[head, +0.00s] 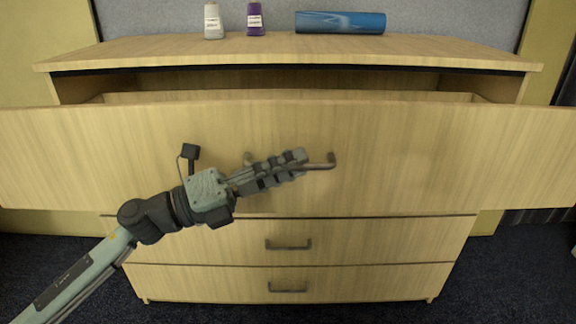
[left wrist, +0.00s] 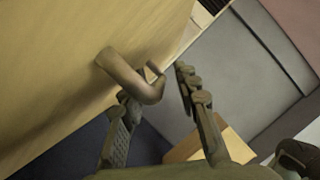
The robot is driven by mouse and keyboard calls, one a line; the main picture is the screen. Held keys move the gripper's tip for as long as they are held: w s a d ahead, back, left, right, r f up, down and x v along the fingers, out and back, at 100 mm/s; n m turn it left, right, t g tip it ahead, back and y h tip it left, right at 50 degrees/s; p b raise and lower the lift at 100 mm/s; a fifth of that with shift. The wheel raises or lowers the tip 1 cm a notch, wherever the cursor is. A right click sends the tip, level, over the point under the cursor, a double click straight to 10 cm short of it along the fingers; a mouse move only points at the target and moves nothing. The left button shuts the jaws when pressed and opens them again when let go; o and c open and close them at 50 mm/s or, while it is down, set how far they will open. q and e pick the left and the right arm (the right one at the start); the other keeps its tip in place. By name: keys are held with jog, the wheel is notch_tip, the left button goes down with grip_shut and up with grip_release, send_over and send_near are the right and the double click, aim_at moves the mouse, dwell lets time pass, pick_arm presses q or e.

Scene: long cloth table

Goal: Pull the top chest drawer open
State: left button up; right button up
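The wooden chest's top drawer (head: 400,150) stands pulled well out, with the dark gap of its inside showing behind its front. Its metal bar handle (head: 325,164) sticks out from the drawer front and also shows in the left wrist view (left wrist: 132,76). My left gripper (head: 290,168) is at the handle and hides its middle part. In the left wrist view its two fingers (left wrist: 156,92) are spread, with the bar by the left finger and a gap to the right finger. Whether a finger touches the bar is unclear. My right gripper is not in view.
Two lower drawers (head: 210,243) are shut, each with its own handle (head: 288,244). On the chest top (head: 150,48) stand a white bottle (head: 213,22) and a purple bottle (head: 255,20), and a blue cylinder (head: 340,22) lies beside them. Dark carpet surrounds the chest.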

pick_arm(q)
jog(key=v, duration=1.2)
jog(key=shift+f, duration=0.1)
